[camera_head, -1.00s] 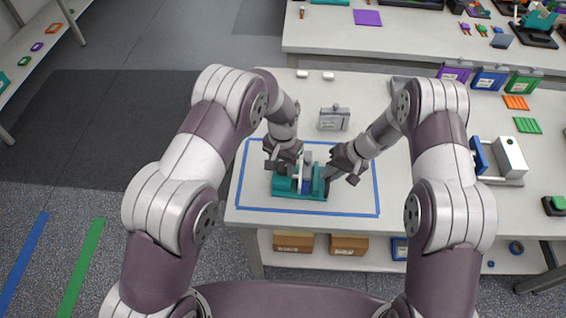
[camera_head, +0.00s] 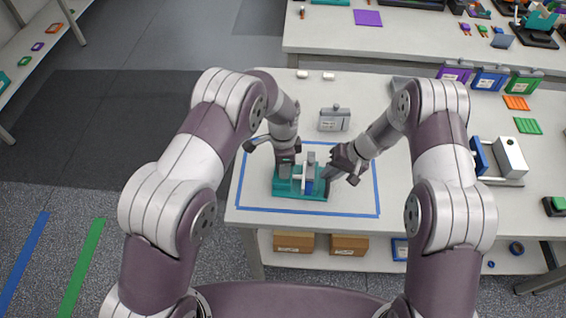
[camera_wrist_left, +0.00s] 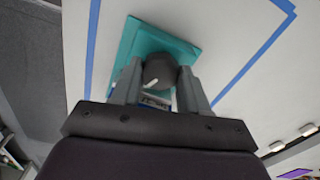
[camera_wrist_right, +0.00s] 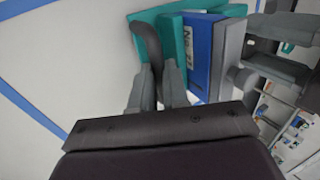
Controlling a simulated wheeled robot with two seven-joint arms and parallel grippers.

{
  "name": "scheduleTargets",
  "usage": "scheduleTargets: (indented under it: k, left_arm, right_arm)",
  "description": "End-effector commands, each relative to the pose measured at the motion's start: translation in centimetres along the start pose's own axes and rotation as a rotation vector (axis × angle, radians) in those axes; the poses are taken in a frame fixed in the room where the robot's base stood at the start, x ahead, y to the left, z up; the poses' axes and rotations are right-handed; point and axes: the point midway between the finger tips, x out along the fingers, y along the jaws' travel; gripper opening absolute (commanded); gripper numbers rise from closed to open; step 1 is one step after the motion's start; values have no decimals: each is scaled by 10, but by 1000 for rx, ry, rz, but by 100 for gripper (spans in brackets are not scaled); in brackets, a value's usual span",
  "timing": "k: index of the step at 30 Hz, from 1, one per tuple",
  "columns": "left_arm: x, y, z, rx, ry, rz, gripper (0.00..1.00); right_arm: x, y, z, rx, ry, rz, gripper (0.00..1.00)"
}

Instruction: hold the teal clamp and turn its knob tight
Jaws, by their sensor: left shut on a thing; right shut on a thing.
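The teal clamp (camera_head: 300,195) stands inside the blue tape outline on the table. A blue labelled block (camera_wrist_right: 203,50) sits in it between a teal wall and a grey plate. My left gripper (camera_head: 287,171) points down at the left part of the clamp. In the left wrist view its fingers are shut on the dark round knob (camera_wrist_left: 160,71), which has a white mark. My right gripper (camera_head: 328,174) is at the clamp's right side. In the right wrist view its fingers are shut on the clamp's dark curved handle (camera_wrist_right: 147,42). The fingers partly hide the knob and handle.
The blue tape (camera_head: 310,211) frames clear table around the clamp. A grey labelled box (camera_head: 334,120) stands behind it. A white and blue fixture (camera_head: 510,157) stands at the right, with purple, blue and green bins (camera_head: 487,78) behind.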

Motion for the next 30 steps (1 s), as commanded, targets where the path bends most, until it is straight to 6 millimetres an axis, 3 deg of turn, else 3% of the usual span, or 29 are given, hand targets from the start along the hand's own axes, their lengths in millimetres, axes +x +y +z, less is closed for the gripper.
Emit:
scheduleTargets:
  k: [12,30]
  left_arm:
    - [0,0,1,182,-1,0,14]
    - [0,0,0,207,0,0,14]
  right_arm:
    - [0,0,0,0,1,1,0]
    - [0,0,0,-1,0,0,0]
